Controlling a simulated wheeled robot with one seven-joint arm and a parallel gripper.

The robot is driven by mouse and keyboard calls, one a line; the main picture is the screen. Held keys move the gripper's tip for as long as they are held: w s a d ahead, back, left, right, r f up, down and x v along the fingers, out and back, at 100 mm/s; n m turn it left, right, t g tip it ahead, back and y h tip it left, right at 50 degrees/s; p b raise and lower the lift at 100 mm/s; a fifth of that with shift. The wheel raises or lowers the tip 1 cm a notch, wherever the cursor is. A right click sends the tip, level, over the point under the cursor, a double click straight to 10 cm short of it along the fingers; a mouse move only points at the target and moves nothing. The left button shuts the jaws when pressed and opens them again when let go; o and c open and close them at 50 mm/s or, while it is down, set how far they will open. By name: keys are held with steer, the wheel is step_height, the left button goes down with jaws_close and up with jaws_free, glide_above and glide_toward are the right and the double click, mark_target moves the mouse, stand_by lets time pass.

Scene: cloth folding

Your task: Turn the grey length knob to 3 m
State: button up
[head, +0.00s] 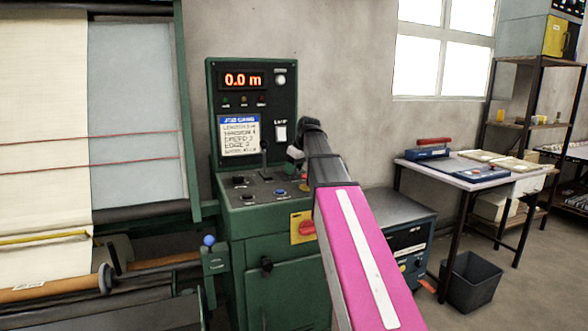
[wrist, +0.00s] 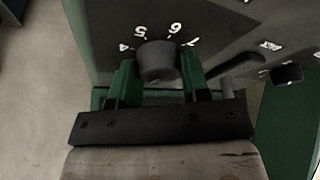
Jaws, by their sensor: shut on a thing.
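The dark grey knob (wrist: 158,62) stands on the console's dark panel between my gripper's two green fingers. The figures 4, 5, 6 and 7 show upside down around its far side; I cannot make out its pointer, and the rest of the dial is hidden. My gripper (wrist: 157,78) is shut on this knob, one finger on each side. In the head view my gripper (head: 295,157) is at the right of the console top, and my arm hides the knob there. The red display (head: 243,80) reads 0.0 m.
A black lever (head: 264,160) stands just left of my gripper. Other small controls (head: 238,181) sit on the green console (head: 255,226). A job card (head: 239,135) is on the upright panel. A red switch (head: 306,229) on yellow is beside my arm. A table (head: 475,184) stands right.

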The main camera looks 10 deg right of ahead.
steer(key=m+h, duration=0.1)
steer(key=m, duration=0.2)
steer(key=m+t+h, duration=0.1)
steer(key=m, duration=0.1)
steer(key=shift+a+m, duration=0.1)
steer(key=shift+m, duration=0.3)
stand_by(0.4)
steer(key=o, duration=0.9)
steer(key=shift+s+r, duration=0.1)
steer(key=a+v, duration=0.1)
steer(key=v, duration=0.9)
steer(key=shift+d+r, duration=0.3)
steer(key=shift+d, duration=0.15)
steer(key=shift+s, duration=0.15)
